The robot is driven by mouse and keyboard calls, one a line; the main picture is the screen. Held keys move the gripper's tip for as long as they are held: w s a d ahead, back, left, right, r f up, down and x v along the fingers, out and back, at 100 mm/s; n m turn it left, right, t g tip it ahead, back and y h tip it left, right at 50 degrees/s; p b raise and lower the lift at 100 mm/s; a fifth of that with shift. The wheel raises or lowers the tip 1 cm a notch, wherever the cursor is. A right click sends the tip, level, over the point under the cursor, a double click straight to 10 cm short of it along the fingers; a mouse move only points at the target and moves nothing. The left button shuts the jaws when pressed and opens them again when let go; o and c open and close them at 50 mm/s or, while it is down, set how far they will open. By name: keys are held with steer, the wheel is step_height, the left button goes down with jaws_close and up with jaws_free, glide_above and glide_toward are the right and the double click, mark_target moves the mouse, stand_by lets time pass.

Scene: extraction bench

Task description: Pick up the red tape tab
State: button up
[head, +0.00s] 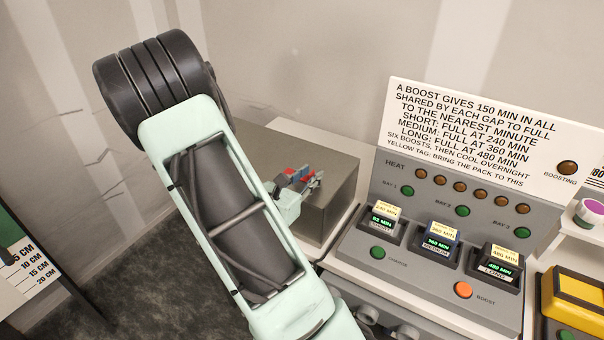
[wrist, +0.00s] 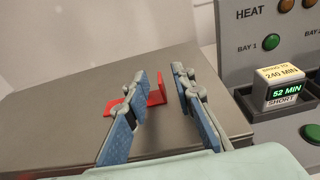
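The red tape tab (wrist: 157,91) lies on the flat top of a grey-brown box. It looks L-shaped, with one upright part seen between my fingers and a flatter part reaching left behind the left finger, which hides some of it. My gripper (wrist: 160,80) is open and empty, with its blue-padded fingers either side of the upright part. I cannot tell whether either finger touches it. In the head view my gripper (head: 304,180) is low over the box, and bits of red show among the fingers.
The grey-brown box (head: 335,200) has clear top around the tab. Right of it stands a grey heat panel (head: 400,165) with lamps, green buttons, an orange boost button (head: 463,290) and three labelled packs, the nearest marked SHORT (wrist: 280,88). A white sign (head: 490,125) stands above the panel.

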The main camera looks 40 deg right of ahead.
steer(key=shift+w+d, duration=0.25)
steer(key=shift+d, duration=0.4)
steer(key=shift+c, duration=0.6)
jaws_close()
